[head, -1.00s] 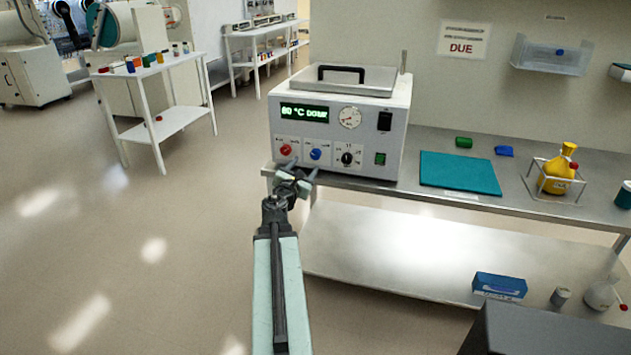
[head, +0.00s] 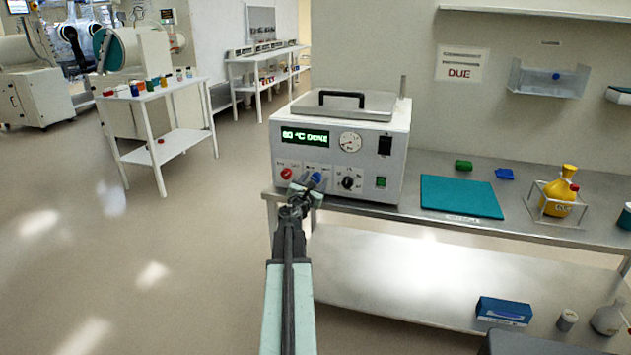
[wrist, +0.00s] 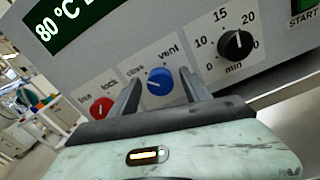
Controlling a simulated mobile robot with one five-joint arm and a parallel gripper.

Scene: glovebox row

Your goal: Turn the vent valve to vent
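The vent valve is a blue knob (wrist: 160,81) on the front panel of a white oven-like unit (head: 240,145) (head: 342,150). Its plate reads "vent" at the upper right and what looks like "close" at the left. A pale mark on the knob seems to point left, towards the "close" side. The knob also shows in the head view (head: 316,178). My gripper (wrist: 160,77) is open, with one finger on each side of the knob in the picture. I cannot tell whether the fingers touch it. In the head view my gripper (head: 304,186) is right at the panel.
A red knob (wrist: 101,108) is close to the left finger. A black timer dial (wrist: 235,43) and a green START button (head: 381,182) are to the right. The steel bench (head: 410,208) holds a teal mat (head: 461,197) and a yellow bottle (head: 560,190). Floor at left is clear.

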